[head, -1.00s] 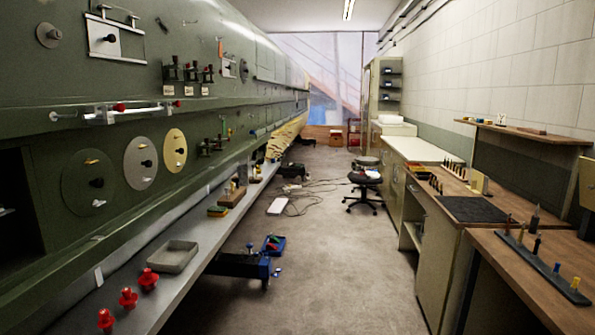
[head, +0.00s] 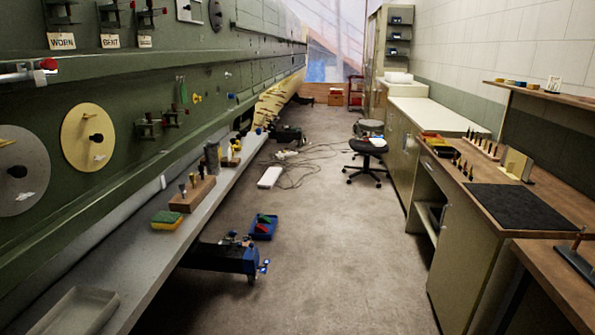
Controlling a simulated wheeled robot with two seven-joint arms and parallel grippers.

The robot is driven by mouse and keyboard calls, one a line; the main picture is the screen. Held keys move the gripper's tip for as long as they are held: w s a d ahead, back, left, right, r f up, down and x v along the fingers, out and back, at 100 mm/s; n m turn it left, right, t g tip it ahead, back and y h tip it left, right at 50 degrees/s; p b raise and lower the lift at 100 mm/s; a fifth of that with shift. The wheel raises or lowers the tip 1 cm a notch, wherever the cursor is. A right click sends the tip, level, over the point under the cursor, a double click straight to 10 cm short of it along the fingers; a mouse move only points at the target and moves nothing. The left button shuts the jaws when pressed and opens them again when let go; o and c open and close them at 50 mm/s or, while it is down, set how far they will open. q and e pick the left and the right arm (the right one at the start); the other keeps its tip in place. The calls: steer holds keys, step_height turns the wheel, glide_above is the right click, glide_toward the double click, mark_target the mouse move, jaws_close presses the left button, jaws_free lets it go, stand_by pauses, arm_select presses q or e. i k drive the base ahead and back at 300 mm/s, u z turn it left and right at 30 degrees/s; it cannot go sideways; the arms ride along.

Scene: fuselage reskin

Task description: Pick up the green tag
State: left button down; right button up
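A small narrow green piece (head: 183,91) hangs on the green fuselage side at upper left. It looks like the green tag, but it is too small to be sure. Another green piece (head: 264,218) lies with a red one in a blue tray (head: 262,235) on the floor. Pale tags marked WORN (head: 62,41) and BENT (head: 109,41) hang higher on the fuselage. Neither of my grippers shows in the head view.
A grey ledge (head: 150,262) along the fuselage holds a shallow tray (head: 72,312), a sponge (head: 166,220) and a wooden block (head: 192,193). A stool (head: 368,147) and cables stand ahead; the near middle floor is clear.

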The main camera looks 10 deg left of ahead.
mark_target(183, 90)
steer(key=i, duration=3.7)
steer(key=u, duration=3.3)
